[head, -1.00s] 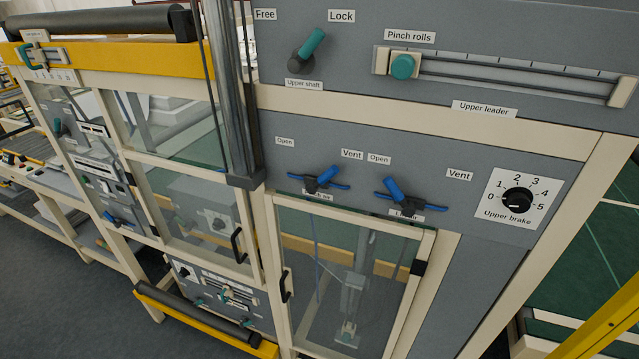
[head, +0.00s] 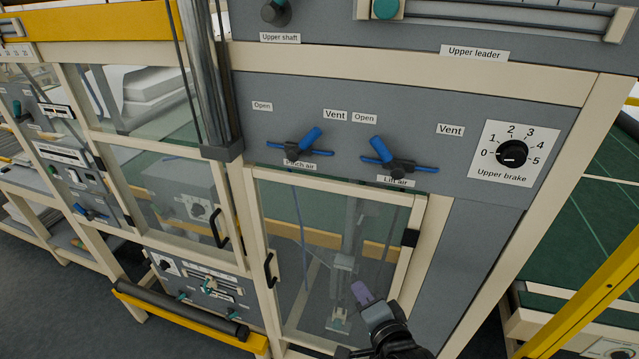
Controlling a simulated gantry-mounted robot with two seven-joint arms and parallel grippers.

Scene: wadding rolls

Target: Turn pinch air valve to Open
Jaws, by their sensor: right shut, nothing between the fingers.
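The pinch air valve (head: 301,145) is on the grey panel, with a blue lever on a dark hub and blue side pipes. Its lever tilts up and right, toward the Vent label (head: 335,115); its Open label (head: 262,106) is at upper left. The "Pinch air" label (head: 303,164) is partly covered by the valve. My right gripper (head: 361,292) is at the bottom centre, in front of the glass door, below and right of the valve and apart from it. It is shut and empty. My left gripper is not in view.
The lift air valve (head: 388,158) is just right, its lever tilted up and left toward its own Open label. The Upper brake dial (head: 512,153) is farther right. A dark door handle (head: 270,270) sticks out below. A vertical metal post (head: 204,80) stands left of the panel.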

